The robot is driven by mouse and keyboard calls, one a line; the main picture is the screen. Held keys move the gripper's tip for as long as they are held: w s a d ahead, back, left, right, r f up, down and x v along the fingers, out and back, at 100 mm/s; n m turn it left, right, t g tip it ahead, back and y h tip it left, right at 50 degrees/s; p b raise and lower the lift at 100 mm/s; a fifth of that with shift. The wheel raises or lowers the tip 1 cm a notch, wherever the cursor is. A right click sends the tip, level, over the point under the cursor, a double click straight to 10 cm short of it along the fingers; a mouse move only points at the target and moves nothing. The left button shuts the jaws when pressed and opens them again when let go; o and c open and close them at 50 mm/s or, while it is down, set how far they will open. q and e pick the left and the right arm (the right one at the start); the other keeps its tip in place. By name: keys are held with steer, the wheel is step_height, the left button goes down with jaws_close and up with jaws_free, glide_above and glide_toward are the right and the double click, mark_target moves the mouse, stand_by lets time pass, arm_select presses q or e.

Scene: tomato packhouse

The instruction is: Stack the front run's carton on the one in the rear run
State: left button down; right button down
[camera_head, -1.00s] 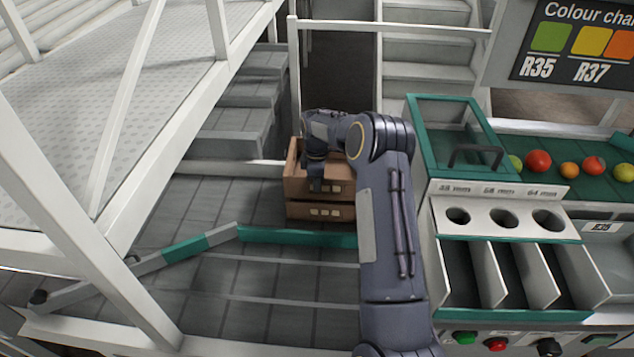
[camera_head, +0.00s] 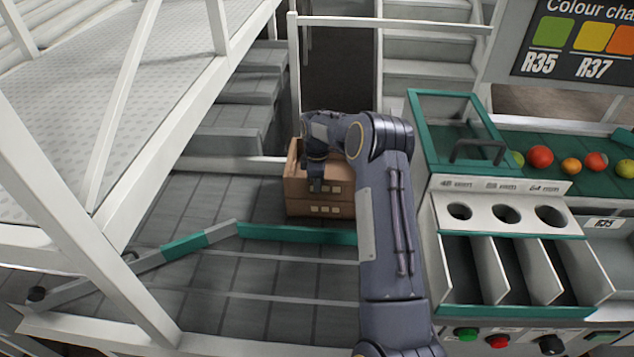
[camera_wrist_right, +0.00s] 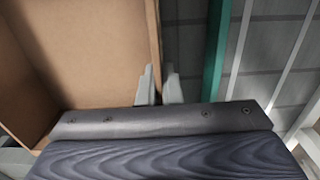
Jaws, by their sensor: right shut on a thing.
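Two brown cartons stand one above the other on the grey floor rollers, past the arm's elbow in the head view. The upper carton (camera_head: 335,189) sits squarely over the lower carton (camera_head: 331,210), with no gap visible between them. My right gripper (camera_head: 316,187) is at the upper carton's near wall. In the right wrist view, the two fingertips (camera_wrist_right: 160,84) of this gripper straddle the wall of the upper carton (camera_wrist_right: 85,55), whose open inside looks empty. My arm hides part of the cartons' right side. My left gripper is not in view.
A green-and-grey guide rail (camera_head: 290,234) crosses in front of the cartons. A white railing and platform (camera_head: 90,130) stand on the left. The sorting bench (camera_head: 510,240) with tomatoes is close to my arm on the right. Grey steps (camera_head: 230,120) lie behind.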

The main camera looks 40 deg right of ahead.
steer(key=shift+f, duration=0.1)
steer(key=c, duration=1.5)
jaws_free()
steer(key=c, duration=0.3)
steer(key=shift+c, duration=0.2)
steer(key=shift+r+p, duration=2.25)
steer(key=shift+r, duration=1.25)
